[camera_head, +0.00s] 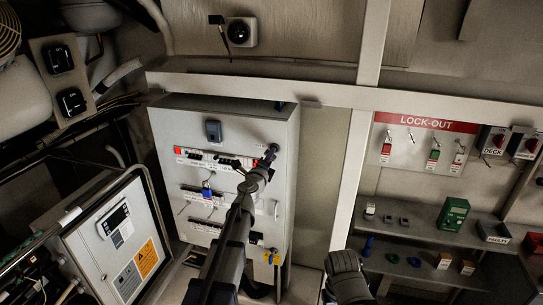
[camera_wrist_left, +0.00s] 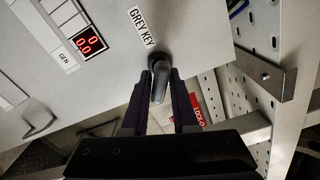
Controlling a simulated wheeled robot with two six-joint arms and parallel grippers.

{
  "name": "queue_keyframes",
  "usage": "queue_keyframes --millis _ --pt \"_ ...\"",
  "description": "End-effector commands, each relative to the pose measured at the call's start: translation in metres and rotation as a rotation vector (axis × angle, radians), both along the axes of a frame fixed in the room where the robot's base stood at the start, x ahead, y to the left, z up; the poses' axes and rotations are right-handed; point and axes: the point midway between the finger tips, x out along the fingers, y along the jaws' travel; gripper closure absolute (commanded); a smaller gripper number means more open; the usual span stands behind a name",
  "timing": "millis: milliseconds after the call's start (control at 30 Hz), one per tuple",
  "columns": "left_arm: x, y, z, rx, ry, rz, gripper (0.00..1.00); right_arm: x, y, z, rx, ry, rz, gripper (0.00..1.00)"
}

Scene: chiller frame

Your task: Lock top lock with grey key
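The grey cabinet (camera_head: 225,113) stands left of centre in the head view. A dark grey key (camera_wrist_left: 158,76) sticks out of its face under a "GREY KEY" label (camera_wrist_left: 143,29) in the left wrist view. My left gripper (camera_wrist_left: 162,80) has one finger on each side of this key, with little or no gap. In the head view my left gripper (camera_head: 263,165) is at the cabinet's upper right, just below a dark lock part (camera_head: 272,149). The key's inner end is hidden in the cabinet face. My right gripper's fingers do not show.
A red digital display (camera_wrist_left: 88,43) is beside the label. A perforated metal bracket (camera_wrist_left: 262,75) stands out right of the cabinet edge. A lock-out board (camera_head: 420,145) and a shelf (camera_head: 400,222) with small items are at the right. A control box (camera_head: 115,240) stands at the left.

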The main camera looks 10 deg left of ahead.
Motion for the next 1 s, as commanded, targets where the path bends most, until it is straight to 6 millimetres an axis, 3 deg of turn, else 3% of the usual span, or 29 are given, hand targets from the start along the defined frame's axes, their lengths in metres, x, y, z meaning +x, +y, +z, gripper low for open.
queue_keyframes --millis 367,600,633,1000 --pt "0.0000 -0.0001 -0.0004 -0.229 0.005 0.000 0.78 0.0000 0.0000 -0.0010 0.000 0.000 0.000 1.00" --pt "0.0000 -0.0001 0.0000 -0.244 0.004 0.000 0.78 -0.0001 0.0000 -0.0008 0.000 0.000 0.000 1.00" --pt "0.0000 -0.0001 0.0000 -0.244 0.004 0.000 0.70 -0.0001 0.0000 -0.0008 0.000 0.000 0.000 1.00" --pt "0.0000 -0.0001 0.0000 -0.242 0.004 0.000 0.28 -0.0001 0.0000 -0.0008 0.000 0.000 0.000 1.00"
